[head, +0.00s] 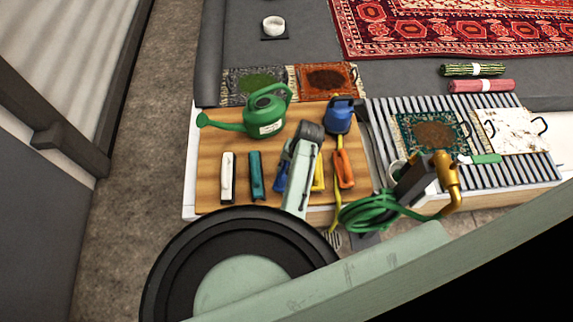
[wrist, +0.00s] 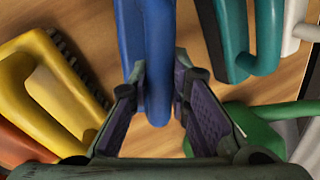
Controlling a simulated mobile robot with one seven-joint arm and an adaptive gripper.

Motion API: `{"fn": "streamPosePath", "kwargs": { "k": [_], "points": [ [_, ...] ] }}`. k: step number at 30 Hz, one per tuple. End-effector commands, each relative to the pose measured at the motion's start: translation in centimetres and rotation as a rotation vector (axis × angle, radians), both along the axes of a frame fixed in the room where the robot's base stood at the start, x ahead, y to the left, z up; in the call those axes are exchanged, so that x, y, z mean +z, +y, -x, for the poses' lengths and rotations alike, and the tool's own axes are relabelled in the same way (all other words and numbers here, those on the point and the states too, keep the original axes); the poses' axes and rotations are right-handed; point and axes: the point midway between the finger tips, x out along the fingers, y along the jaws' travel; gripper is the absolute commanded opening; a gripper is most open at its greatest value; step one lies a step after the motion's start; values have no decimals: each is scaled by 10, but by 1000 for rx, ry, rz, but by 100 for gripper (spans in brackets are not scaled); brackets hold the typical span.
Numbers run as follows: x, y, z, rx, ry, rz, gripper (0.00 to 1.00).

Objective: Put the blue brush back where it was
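The blue brush (head: 280,177) is in the row of brushes on the wooden board (head: 213,148), between the teal brush (head: 256,175) and the yellow brush (head: 319,176). My gripper hides much of it in the head view. In the wrist view the blue brush (wrist: 146,40) runs down between the fingers of my gripper (wrist: 160,80). The fingertips lie close against both sides of its handle, closed on it. Whether its underside touches the board is hidden.
A white brush (head: 228,177) and an orange brush (head: 343,168) are at the row's ends. Behind stand a green watering can (head: 262,112) and a blue spray bottle (head: 340,115). A coiled green hose (head: 370,212) lies to the right.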

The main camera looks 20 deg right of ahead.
Motion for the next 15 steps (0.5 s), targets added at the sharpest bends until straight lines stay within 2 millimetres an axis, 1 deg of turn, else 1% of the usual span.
{"fn": "streamPosePath", "kwargs": {
  "k": [1, 8, 15],
  "points": [
    [0, 0, 0, 0, 0, 0, 21],
    [0, 0, 0, 0, 0, 0, 37],
    [0, 0, 0, 0, 0, 0, 37]
  ]
}}
